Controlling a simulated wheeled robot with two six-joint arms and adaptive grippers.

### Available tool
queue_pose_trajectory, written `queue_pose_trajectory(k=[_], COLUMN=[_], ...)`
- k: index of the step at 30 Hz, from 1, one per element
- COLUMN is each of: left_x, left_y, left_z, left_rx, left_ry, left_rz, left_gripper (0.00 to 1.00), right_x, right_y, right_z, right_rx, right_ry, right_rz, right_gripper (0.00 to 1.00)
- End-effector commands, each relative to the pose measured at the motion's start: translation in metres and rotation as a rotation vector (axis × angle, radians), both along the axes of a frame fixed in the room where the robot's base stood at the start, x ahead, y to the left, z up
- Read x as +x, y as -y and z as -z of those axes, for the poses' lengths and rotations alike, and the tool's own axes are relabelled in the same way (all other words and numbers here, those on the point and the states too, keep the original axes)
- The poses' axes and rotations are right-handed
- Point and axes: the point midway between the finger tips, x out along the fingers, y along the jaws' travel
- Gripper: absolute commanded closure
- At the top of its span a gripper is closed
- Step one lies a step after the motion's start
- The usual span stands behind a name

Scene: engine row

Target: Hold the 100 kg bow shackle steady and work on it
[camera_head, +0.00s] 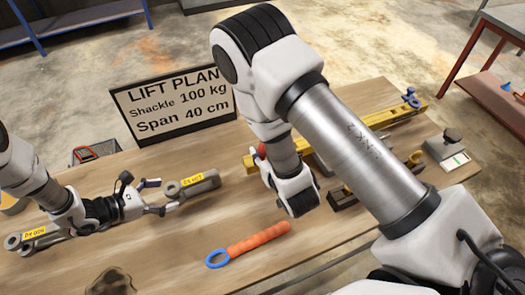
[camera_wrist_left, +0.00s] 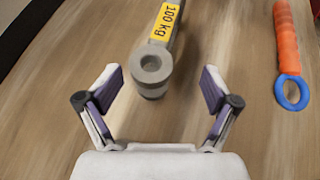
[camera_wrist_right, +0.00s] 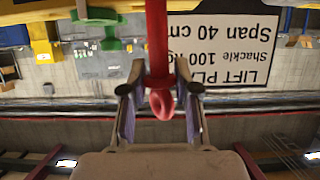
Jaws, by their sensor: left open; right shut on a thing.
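The grey bow shackle with a yellow 100 kg label (camera_head: 191,181) lies on the wooden bench; its round eye end also shows in the left wrist view (camera_wrist_left: 151,68). My left gripper (camera_wrist_left: 160,88) is open, its fingers on either side of and short of the eye end, not visibly touching it. My right gripper (camera_wrist_right: 160,98) is shut on a red rod-like part with a ring end (camera_wrist_right: 162,60), near the bench's middle. In the head view my own right arm hides most of that grip; a bit of red (camera_head: 262,150) shows there.
A second labelled grey shackle (camera_head: 38,236) lies at the left. An orange rod with a blue ring (camera_head: 250,241) lies in front. The lift plan sign (camera_head: 172,103) stands behind, reading shackle 100 kg, span 40 cm. A yellow beam (camera_head: 400,120) lies at the right.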

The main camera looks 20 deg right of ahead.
Motion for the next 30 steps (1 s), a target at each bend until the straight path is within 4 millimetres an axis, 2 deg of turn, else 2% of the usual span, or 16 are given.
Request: queue_pose_trajectory(k=[1,7,12,23,25,30], left_x=[-0.001,0.007,0.013,0.016,0.016,0.017], left_y=[0.009,0.039,0.057,0.063,0.063,0.063], left_z=[0.011,0.031,0.039,0.038,0.038,0.037], left_rx=[0.003,0.005,0.005,0.004,0.003,0.003], left_ry=[-0.004,-0.006,-0.005,-0.006,-0.005,-0.004], left_rz=[0.008,0.011,0.011,0.006,0.006,0.005], left_gripper=[0.2,0.2,0.2,0.2,0.38,0.39], right_x=[0.0,0.0,0.0,0.0,0.0,0.0], right_y=[0.0,0.0,0.0,0.0,0.0,0.0], right_z=[0.007,0.025,0.035,0.036,0.036,0.035], right_rx=[0.0,0.0,0.0,0.0,0.0,0.0], right_ry=[0.001,0.0,0.001,0.001,0.001,0.001], right_rz=[0.0,0.0,0.0,0.0,0.0,0.0], right_gripper=[1.0,1.0,1.0,1.0,1.0,1.0])
